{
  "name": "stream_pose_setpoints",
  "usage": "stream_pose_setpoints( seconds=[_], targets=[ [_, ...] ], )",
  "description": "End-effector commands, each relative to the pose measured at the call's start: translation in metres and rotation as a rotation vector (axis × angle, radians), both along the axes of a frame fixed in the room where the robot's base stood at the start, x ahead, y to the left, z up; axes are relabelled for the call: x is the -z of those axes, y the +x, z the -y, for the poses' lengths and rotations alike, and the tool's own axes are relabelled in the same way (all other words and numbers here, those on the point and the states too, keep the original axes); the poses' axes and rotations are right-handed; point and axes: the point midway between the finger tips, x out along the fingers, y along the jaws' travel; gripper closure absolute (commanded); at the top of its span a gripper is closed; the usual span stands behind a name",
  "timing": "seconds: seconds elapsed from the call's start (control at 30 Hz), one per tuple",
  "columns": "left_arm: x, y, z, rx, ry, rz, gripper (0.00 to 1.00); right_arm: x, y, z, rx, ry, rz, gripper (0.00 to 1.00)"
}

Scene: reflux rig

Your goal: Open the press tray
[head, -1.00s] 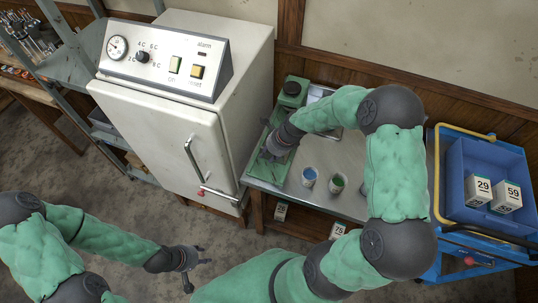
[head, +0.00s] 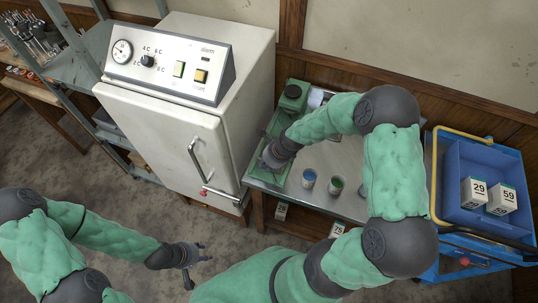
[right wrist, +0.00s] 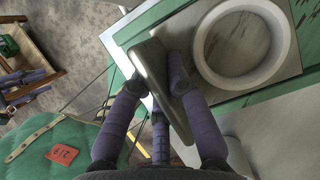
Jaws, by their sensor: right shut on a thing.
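The green press (head: 293,95) stands at the back left of the steel table, beside the white cabinet. My right gripper (head: 268,158) is low over the front part of the press, and my arm hides some of it. In the right wrist view my right fingers (right wrist: 160,80) are shut on a grey-green bar-like handle (right wrist: 166,85). Beside it lies a green-edged tray surface (right wrist: 298,72) with a thick white ring (right wrist: 245,45). How the handle joins the tray is hidden. My left gripper (head: 196,266) is open and empty over the floor.
The white cabinet (head: 165,130), with a door handle, stands close left of the press. A blue cup (head: 308,178) and a green cup (head: 336,185) stand on the steel table (head: 320,158), right of my right gripper. A blue cart (head: 478,160) with numbered boxes is further right.

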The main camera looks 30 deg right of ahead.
Motion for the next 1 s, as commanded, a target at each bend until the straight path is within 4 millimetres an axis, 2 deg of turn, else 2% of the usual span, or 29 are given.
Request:
stream_pose_setpoints(
  seconds=[0.37, 0.4, 0.43, 0.8, 1.0],
  targets=[
    [-0.003, 0.000, 0.000, 0.000, 0.000, 0.000, 0.60, 0.000, -0.004, -0.004, 0.000, 0.000, 0.000, 1.00],
    [-0.003, 0.000, 0.000, 0.000, 0.000, 0.000, 0.60, 0.000, -0.004, -0.004, 0.000, -0.001, 0.001, 0.78],
    [-0.003, 0.000, 0.000, 0.000, 0.000, -0.001, 0.60, 0.000, -0.004, -0.004, 0.000, -0.001, 0.001, 0.73],
    [-0.003, 0.000, 0.000, 0.000, 0.000, 0.000, 0.60, -0.002, -0.005, -0.003, 0.000, -0.001, 0.001, 0.73],
    [-0.003, 0.000, 0.000, 0.000, 0.000, 0.000, 0.60, -0.025, -0.010, 0.003, 0.002, -0.002, 0.004, 0.73]
  ],
)
